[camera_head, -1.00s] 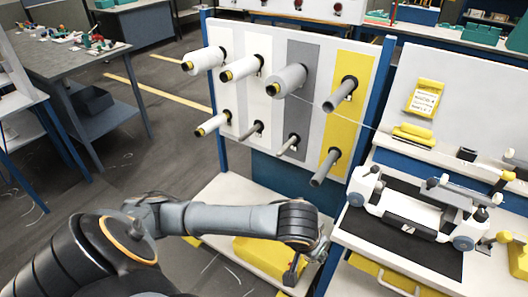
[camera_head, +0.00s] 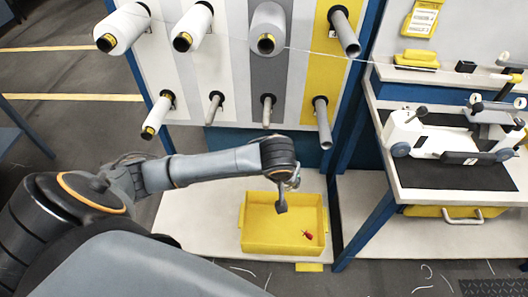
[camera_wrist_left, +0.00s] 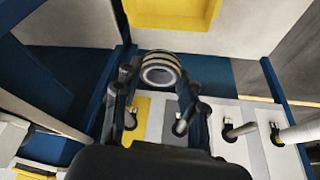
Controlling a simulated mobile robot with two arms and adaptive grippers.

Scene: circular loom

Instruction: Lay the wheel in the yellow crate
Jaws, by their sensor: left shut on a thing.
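The yellow crate (camera_head: 255,246) stands on a pale low shelf below the spool board, with its open top facing up. Its corner also shows at the top of the left wrist view (camera_wrist_left: 212,14). My left gripper (camera_head: 284,200) hangs over the crate's back part. In the left wrist view, its fingers are shut on the wheel (camera_wrist_left: 160,72), a small dark and pale banded ring with a hollow centre. In the head view the wheel cannot be told clearly from the dark fingers. My right gripper is not in view.
A small red thing (camera_head: 307,235) lies in the crate's right part. The board with several spools and grey pegs (camera_head: 268,110) rises behind the crate. A workbench (camera_head: 440,196) with a white device (camera_head: 440,133) stands to the right.

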